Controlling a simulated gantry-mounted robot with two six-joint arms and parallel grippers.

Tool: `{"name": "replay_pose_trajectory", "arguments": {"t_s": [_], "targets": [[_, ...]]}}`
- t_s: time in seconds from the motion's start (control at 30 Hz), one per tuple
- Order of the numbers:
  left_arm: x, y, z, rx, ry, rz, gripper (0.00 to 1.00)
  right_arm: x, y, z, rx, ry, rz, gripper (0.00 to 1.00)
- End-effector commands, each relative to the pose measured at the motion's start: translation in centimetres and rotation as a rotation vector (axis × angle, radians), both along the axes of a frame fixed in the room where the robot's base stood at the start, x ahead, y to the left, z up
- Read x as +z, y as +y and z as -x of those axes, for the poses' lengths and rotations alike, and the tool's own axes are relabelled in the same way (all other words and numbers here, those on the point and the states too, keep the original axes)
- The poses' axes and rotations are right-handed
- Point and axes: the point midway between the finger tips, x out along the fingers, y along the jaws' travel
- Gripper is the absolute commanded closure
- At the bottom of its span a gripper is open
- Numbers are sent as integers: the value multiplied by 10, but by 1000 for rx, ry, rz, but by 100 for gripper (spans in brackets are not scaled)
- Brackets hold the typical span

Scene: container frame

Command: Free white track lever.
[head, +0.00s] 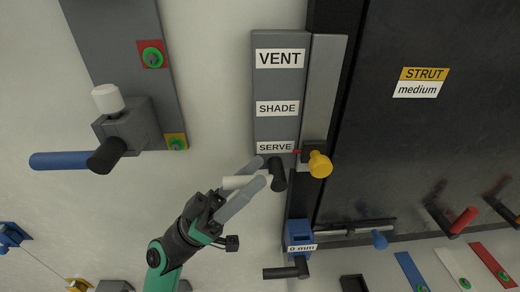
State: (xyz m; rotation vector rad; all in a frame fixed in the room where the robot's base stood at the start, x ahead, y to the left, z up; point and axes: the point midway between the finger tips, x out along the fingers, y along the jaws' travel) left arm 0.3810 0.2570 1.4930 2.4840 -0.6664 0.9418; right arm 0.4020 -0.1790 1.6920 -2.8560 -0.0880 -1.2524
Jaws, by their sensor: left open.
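A white lever handle (234,182) with a black end piece (279,174) lies just below the SERVE label, at the foot of the grey label plate (276,82). My left gripper (262,171) is open, coming up from below left. In the picture its two grey fingers lie on either side of the white handle. I cannot tell whether they touch it. The fingers hide part of the handle. A yellow knob (320,164) sits at the lower end of the upright grey track (321,90), near a small red mark. My right gripper is not in view.
A blue block (299,233) marked in mm, with a black handle, stands below right of the gripper. A black panel (430,130) fills the right side. A grey plate at upper left bears a white knob (107,98) and a blue handle (60,161). The wall between is bare.

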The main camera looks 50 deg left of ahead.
Motion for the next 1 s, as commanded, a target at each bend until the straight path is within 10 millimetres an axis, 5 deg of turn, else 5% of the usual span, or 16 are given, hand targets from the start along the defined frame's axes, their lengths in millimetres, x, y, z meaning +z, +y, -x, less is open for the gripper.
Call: {"name": "replay_pose_trajectory", "arguments": {"t_s": [0.13,0.47,0.77,1.0], "targets": [[16,-5,-13,0,0,0,43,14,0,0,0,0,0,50],[16,-7,-16,1,0,0,45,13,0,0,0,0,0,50],[16,-7,-16,1,0,0,99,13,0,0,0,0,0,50],[16,-7,-16,1,0,0,100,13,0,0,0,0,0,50]]}}
